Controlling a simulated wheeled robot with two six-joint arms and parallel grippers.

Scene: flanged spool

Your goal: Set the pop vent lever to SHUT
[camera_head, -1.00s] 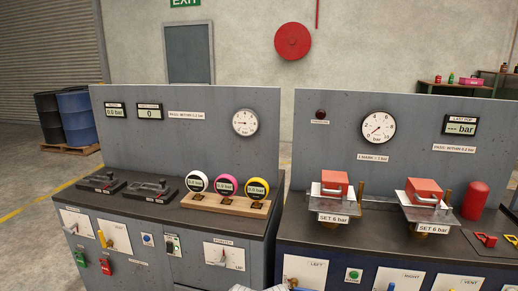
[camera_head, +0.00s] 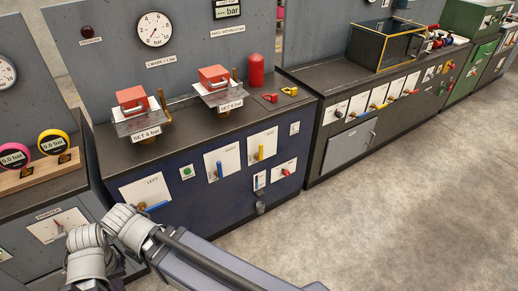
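The blue-fronted bench (camera_head: 215,202) has a row of white lever panels. The one I take as the pop vent panel (camera_head: 267,139) is third from the left and has a yellow lever (camera_head: 260,153), which looks about upright. Its label and position marks are too small to read in the camera_head view. My arm (camera_head: 200,262) comes in from the bottom right, its grey wrist joints at the lower left, in front of the bench's left end and well apart from the yellow lever. No gripper fingers show, so neither gripper's opening is visible.
Nearby are the LEFT panel's blue lever (camera_head: 152,207), another blue lever (camera_head: 219,169), a red lever (camera_head: 286,172) and a green button (camera_head: 187,172). A grey cup-like part (camera_head: 260,207) sticks out below. Open concrete floor (camera_head: 390,210) lies in front to the right.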

